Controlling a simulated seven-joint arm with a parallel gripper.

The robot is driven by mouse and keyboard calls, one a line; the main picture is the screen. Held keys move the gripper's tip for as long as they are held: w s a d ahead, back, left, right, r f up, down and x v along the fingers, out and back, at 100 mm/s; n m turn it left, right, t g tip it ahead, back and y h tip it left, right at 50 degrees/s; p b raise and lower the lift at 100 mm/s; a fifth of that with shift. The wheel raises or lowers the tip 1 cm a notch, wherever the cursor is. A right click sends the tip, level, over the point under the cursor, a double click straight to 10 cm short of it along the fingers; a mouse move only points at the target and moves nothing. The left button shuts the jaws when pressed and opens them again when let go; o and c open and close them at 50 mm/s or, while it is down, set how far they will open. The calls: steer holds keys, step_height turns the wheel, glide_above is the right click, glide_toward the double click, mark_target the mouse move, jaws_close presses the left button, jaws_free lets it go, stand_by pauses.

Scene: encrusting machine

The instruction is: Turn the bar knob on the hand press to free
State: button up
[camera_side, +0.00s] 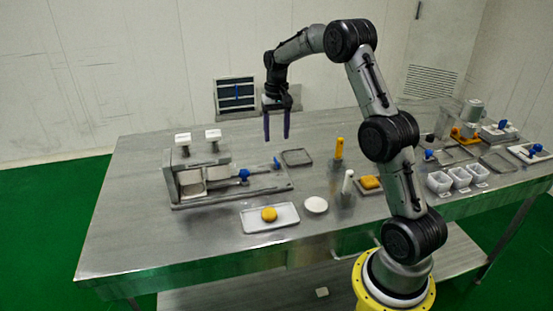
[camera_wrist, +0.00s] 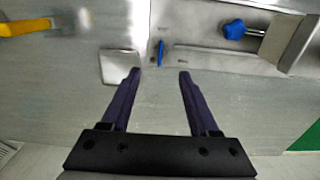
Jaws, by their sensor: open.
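The hand press (camera_side: 195,180) is a metal machine on the left of the table in the side view, with a flat base plate reaching right. A small blue bar knob (camera_side: 276,163) stands at the right end of that plate. In the wrist view the bar knob (camera_wrist: 161,52) is a thin upright blue bar, just beyond and between my fingertips. A rounder blue knob (camera_side: 243,174) sits closer to the press body; it also shows in the wrist view (camera_wrist: 234,30). My gripper (camera_side: 276,138) is open and empty, pointing down above the bar knob, not touching it.
A shallow grey tray (camera_side: 297,157) lies right of the press plate. A yellow-handled tool (camera_side: 339,149) and a white-handled tool (camera_side: 347,182) stand upright farther right. A tray (camera_side: 252,220) with a yellow piece (camera_side: 269,214) and a white disc (camera_side: 316,205) lie in front.

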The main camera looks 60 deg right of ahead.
mark_target(276, 160)
step_height(276, 160, down, 10)
steer(key=shift+r, duration=0.1)
stand_by(0.4)
jaws_close()
